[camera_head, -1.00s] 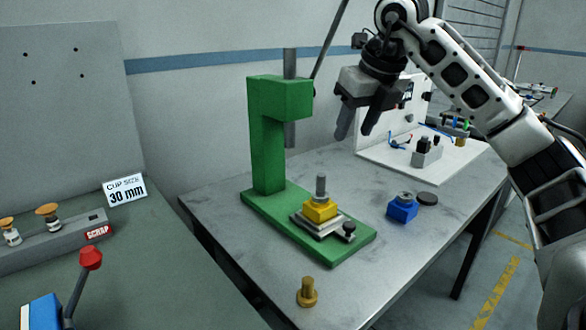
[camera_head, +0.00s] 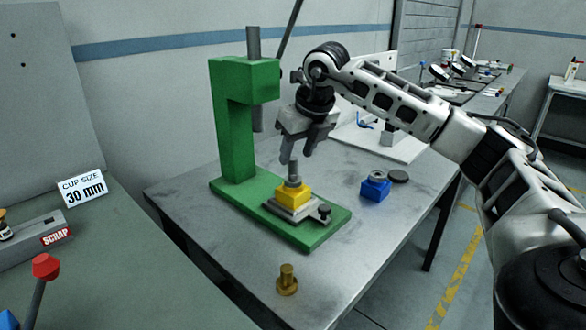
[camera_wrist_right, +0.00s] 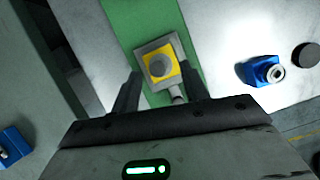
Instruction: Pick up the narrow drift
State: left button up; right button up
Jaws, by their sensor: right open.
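A grey upright pin (camera_head: 293,170), which looks like the narrow drift, stands in a yellow block (camera_head: 294,194) on the green press base (camera_head: 325,233). In the right wrist view the pin (camera_wrist_right: 160,66) shows end-on as a round grey top over the yellow block (camera_wrist_right: 148,77). My right gripper (camera_head: 298,152) is open and empty. Its fingers point down just above the pin's top, and in the right wrist view they (camera_wrist_right: 158,90) lie either side of and slightly below it. My left gripper is not in view.
The green press column (camera_head: 235,130) and its grey ram stand close left of my gripper. A blue block (camera_head: 375,189) and a dark disc (camera_head: 398,176) lie to the right. A brass stepped piece (camera_head: 287,280) stands at the front. The table (camera_head: 225,230) is otherwise clear nearby.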

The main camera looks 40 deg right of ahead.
aim_at(294, 159)
jog(key=shift+x, duration=2)
jog(key=shift+s+a, duration=0.1)
grip_shut()
jog(key=shift+r, duration=0.1)
